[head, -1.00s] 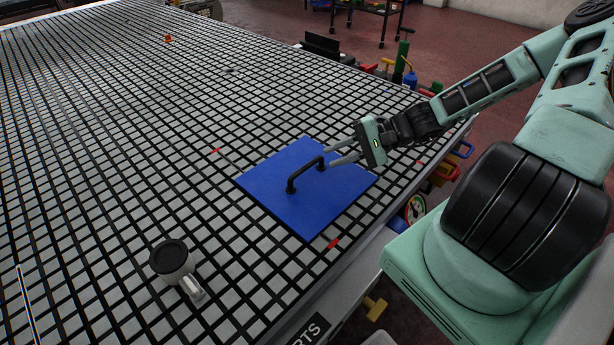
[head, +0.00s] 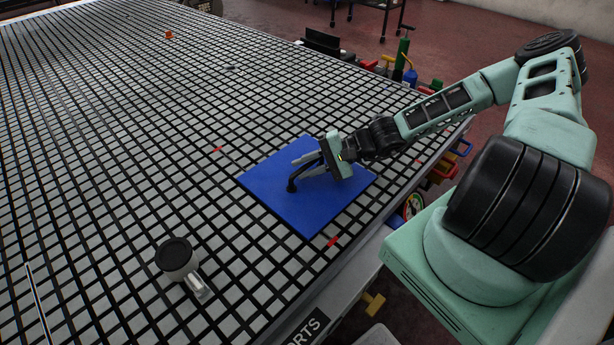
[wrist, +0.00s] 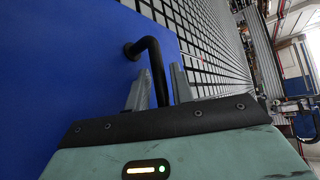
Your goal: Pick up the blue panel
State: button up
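The blue panel (head: 320,206) lies flat on the grid table, with a black bar handle (head: 294,183) standing up from it. My gripper (head: 308,164) is over the panel at the handle, its fingers pointing left. In the wrist view the panel (wrist: 60,70) fills the left side. The handle (wrist: 157,72) passes between the two fingers of my gripper (wrist: 160,85), with visible gaps on both sides. The gripper is open around the handle. Part of the handle is hidden behind the gripper in the head view.
The grid table (head: 120,130) is mostly clear. A mug-like container with a black lid (head: 175,258) stands at the front left. A red mark (head: 333,241) lies by the panel's near corner. Tools and coloured handles (head: 445,168) hang along the table's right edge.

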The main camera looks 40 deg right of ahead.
grip_shut()
jog(key=shift+r, duration=0.1)
